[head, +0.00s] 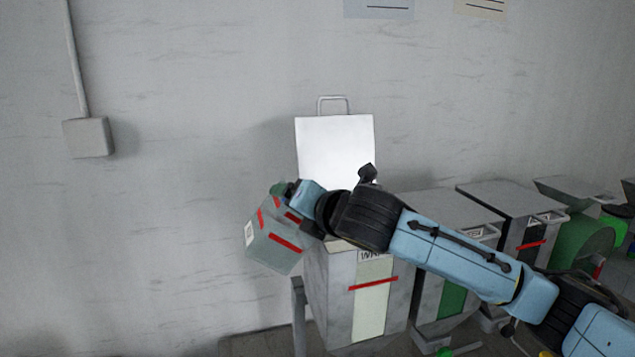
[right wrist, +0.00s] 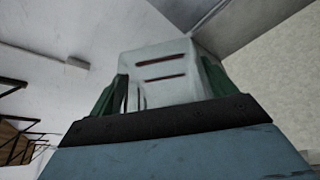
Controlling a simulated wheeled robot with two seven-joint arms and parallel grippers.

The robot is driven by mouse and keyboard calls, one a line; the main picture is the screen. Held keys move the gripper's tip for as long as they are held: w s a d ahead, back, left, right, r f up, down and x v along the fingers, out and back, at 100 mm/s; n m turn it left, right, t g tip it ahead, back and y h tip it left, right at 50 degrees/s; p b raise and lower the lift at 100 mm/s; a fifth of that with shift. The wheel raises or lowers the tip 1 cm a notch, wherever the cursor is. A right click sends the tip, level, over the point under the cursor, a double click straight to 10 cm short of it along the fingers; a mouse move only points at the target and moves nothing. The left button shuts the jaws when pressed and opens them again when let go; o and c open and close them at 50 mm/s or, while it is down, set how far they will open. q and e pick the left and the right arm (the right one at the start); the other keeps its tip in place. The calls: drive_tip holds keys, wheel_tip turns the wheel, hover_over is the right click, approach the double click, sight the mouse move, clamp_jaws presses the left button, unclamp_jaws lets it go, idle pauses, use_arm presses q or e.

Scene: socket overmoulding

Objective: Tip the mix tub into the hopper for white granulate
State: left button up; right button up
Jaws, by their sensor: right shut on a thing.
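The mix tub (head: 272,246), a pale grey box with red stripes and a small white label, hangs tilted at the left of the white-granulate hopper (head: 335,290). In the right wrist view the tub (right wrist: 165,68) shows two dark reddish stripes. My right gripper (head: 281,190) is shut on the tub, its green fingers at the tub's sides in the right wrist view. The hopper is grey with a pale level window and a red line. Its white lid (head: 336,150) stands open against the wall. My forearm hides most of the hopper mouth. My left gripper is not in view.
More grey hoppers with shut lids (head: 508,198) stand in a row to the right, one with a green window (head: 452,300). A grey post (head: 299,315) stands at the hopper's left. The wall behind has a junction box (head: 88,138). The space left of the tub is clear.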

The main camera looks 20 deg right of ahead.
sight(280, 203)
drive_tip(key=shift+r, duration=0.1)
drive_tip(key=a+n+h, duration=0.1)
drive_tip(key=a+n, duration=0.1)
drive_tip(key=a+r+n+h, duration=0.1)
drive_tip(key=a+n+h, duration=0.1)
drive_tip(key=shift+w+n+g, duration=0.1)
drive_tip(key=shift+n+g, duration=0.2)
drive_tip(key=shift+n, duration=0.1)
drive_tip(key=shift+a+n+h, duration=0.25)
drive_tip(key=shift+n+h, duration=0.15)
drive_tip(key=shift+d, duration=0.1)
drive_tip(key=shift+r, duration=1.95)
